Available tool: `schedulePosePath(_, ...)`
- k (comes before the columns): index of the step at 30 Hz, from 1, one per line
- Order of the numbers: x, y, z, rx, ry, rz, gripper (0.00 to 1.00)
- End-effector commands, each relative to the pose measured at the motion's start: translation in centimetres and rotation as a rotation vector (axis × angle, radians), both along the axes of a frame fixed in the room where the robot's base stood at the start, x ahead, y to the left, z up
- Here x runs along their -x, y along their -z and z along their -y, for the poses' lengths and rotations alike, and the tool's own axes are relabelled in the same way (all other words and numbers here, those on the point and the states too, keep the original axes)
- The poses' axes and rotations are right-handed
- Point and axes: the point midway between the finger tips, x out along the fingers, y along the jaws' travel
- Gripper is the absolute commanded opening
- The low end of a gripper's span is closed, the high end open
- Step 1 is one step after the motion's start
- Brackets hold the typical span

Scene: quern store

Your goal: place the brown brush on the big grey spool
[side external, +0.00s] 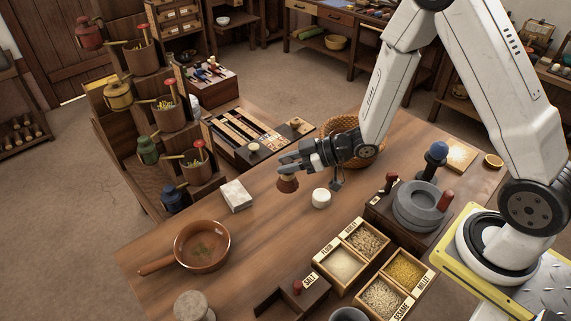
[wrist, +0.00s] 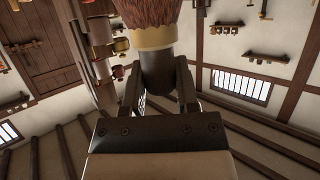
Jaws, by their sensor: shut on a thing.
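The brown brush (side external: 288,184) hangs from my gripper (side external: 287,169) above the wooden table, bristles down. In the wrist view my gripper (wrist: 160,88) is shut on the dark handle of the brush (wrist: 150,14), with a tan band and brown bristles beyond the jaws. The big grey spool (side external: 194,306) appears to be the pale grey round piece at the table's front left, cut off by the bottom edge of the side view. My gripper is well behind it and to its right, apart from it. The spool does not show in the wrist view.
A small white spool (side external: 321,198) stands just right of the brush. A brown pan (side external: 202,246) and a pale block (side external: 236,196) are to the left. Grain boxes (side external: 344,264), a grey stone quern (side external: 418,208) and a wicker basket (side external: 376,158) are to the right. The middle front has bare wood.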

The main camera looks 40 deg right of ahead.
Motion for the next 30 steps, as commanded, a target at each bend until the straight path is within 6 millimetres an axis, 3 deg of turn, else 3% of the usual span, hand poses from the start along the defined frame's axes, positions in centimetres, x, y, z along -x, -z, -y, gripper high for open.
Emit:
schedulePosePath(3, 0.9, -1.1, -3.4, 0.002, -0.055, 0.002, 0.00)
schedulePosePath(15, 5.5, -4.0, -12.9, 0.004, -0.220, 0.003, 0.00)
schedulePosePath(30, 14.3, -7.3, -21.9, -0.005, -0.418, 0.000, 0.00)
